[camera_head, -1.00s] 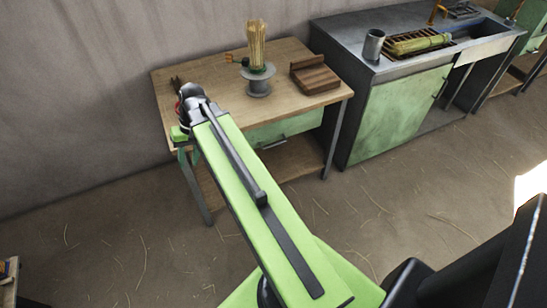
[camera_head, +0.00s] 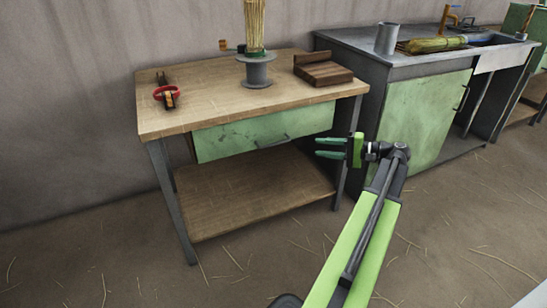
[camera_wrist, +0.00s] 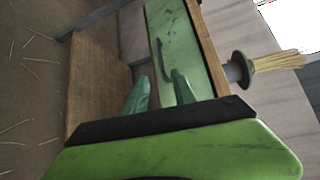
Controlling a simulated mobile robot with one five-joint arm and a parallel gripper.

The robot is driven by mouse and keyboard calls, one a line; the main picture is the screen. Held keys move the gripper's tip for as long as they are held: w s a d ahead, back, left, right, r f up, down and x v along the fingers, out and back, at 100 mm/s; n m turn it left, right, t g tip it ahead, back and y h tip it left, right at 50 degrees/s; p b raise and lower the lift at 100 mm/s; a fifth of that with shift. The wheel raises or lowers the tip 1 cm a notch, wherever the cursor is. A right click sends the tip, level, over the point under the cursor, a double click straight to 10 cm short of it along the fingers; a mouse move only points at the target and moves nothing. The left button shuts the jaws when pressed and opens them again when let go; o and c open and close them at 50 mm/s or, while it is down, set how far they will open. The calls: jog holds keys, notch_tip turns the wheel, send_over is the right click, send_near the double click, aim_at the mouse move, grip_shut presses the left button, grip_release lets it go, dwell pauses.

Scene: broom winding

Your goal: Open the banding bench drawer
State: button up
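The banding bench (camera_head: 200,100) has a wooden top, grey legs and a lower shelf. Its drawer (camera_head: 235,137) has a worn green front with a dark bar handle (camera_head: 272,141) and looks shut under the top. My gripper (camera_head: 318,147) is to the right of the handle, in front of the bench, its teal fingers pointing left. In the wrist view the drawer front (camera_wrist: 184,28) fills the upper middle and the handle (camera_wrist: 160,58) shows beyond the fingers. The fingers (camera_wrist: 160,85) are apart with nothing between them; they look clear of the handle.
On the bench stand a spool with bristles (camera_head: 257,72), a wooden block (camera_head: 323,70) and a red-handled tool (camera_head: 167,94). A green cabinet with a sink (camera_head: 425,120) stands close on the right. The straw-strewn floor in front of the bench is open.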

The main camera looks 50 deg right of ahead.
aim_at(279, 143)
jog(key=b+x, duration=0.2)
jog(key=x, duration=1.5)
jog(key=shift+w+a+r, duration=0.1)
jog(key=shift+w+a, duration=0.1)
grip_shut()
dwell(0.5)
